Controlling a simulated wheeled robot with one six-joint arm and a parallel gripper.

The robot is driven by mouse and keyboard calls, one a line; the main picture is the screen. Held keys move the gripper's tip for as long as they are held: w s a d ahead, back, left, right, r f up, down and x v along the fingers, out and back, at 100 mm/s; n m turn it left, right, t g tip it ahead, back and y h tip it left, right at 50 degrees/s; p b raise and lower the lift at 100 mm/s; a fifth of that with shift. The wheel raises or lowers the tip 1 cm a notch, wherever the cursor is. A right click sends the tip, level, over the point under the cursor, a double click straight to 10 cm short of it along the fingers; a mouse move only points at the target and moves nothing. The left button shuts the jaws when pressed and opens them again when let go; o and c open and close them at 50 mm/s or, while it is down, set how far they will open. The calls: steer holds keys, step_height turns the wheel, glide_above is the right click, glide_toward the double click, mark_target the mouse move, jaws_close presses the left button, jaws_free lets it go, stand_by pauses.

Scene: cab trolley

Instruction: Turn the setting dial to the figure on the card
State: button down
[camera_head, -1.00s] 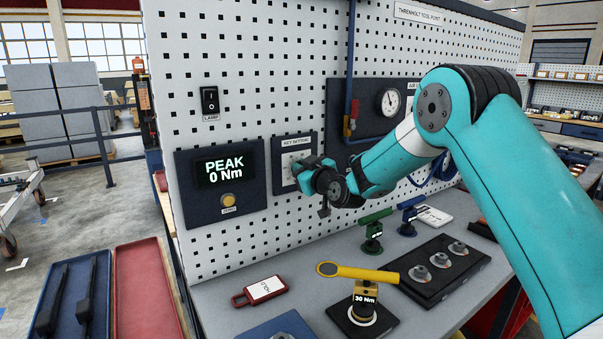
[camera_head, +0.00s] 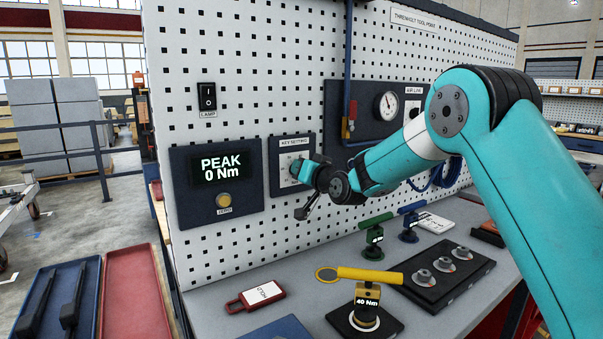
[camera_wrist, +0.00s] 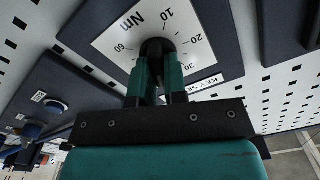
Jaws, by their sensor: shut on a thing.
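The setting dial (camera_wrist: 157,46) is a dark round knob on a white scale plate (camera_wrist: 112,42) marked Nm, with 10, 20, 30 and 60 readable. My gripper (camera_wrist: 158,64) is shut on the dial. In the head view my gripper (camera_head: 298,170) is at the KEY SETTING panel (camera_head: 281,184) and covers most of the dial. The dial's pointer is hidden. A yellow key (camera_head: 362,276) on a black base on the bench shows 40 Nm. A white card (camera_head: 435,222) lies at the back of the bench; its print is too small to read.
Left of the dial are a PEAK 0 Nm display (camera_head: 220,167) and a ZERO button (camera_head: 223,200). Green (camera_head: 375,233) and blue (camera_head: 409,226) keys stand below my arm. A red-framed HOLD tag (camera_head: 256,297) and a black socket tray (camera_head: 440,272) lie on the bench.

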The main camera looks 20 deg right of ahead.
steer(key=shift+m, duration=0.3)
steer(key=c, duration=1.2)
jaws_free()
steer(key=shift+o, duration=0.2)
steer(key=shift+s, duration=0.1)
steer(key=b+v, duration=0.6)
steer(key=v, duration=1.1)
steer(key=shift+s, duration=0.1)
